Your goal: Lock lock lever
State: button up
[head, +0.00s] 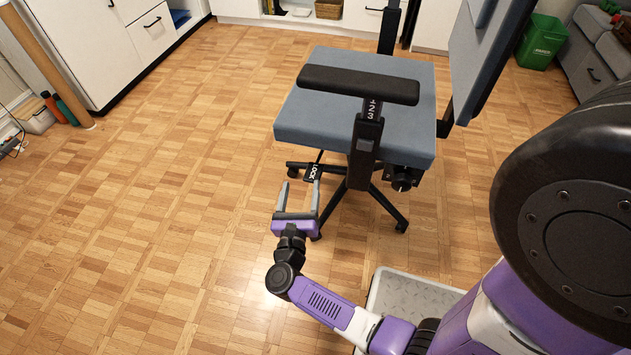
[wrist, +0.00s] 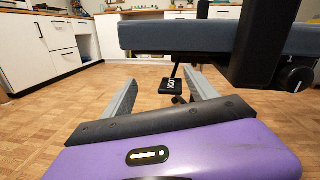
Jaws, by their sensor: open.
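The lock lever (head: 312,172) is a small black paddle with white "LOCK" lettering under the left edge of the blue-grey seat of an office chair (head: 345,122). In the wrist view the lever (wrist: 176,85) hangs below the seat underside, ahead of my gripper and between the lines of its two fingers. My gripper (head: 299,190) is open and empty, with its fingers pointing toward the lever. In the head view the right fingertip appears close to the lever; I cannot tell whether they touch. The gripper also shows in the wrist view (wrist: 163,84).
A black armrest (head: 360,84) and its post stand above and right of the lever. A black knob (head: 403,178) sits under the seat at right. The chair's legs spread below. White cabinets (head: 90,40) stand at the back left. The wooden floor (head: 160,200) at left is clear.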

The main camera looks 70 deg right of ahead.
aim_at(316, 165)
jog(key=d+f+m+g, duration=0.1)
jog(key=d+f+m+b, duration=0.1)
jog(key=d, duration=0.1)
jog(key=d+f+m+g, duration=0.1)
jog(key=f+m, duration=0.1)
jog(key=shift+s+d+g, duration=0.25)
jog(key=shift+d+g, duration=0.05)
jog(key=shift+d, duration=0.3)
jog(key=d, duration=0.2)
jog(key=d+b, duration=0.1)
jog(key=d, duration=0.4)
jog(key=shift+w+d+b, duration=0.2)
jog(key=shift+w+b, duration=0.1)
jog(key=shift+c, duration=0.2)
grip_shut()
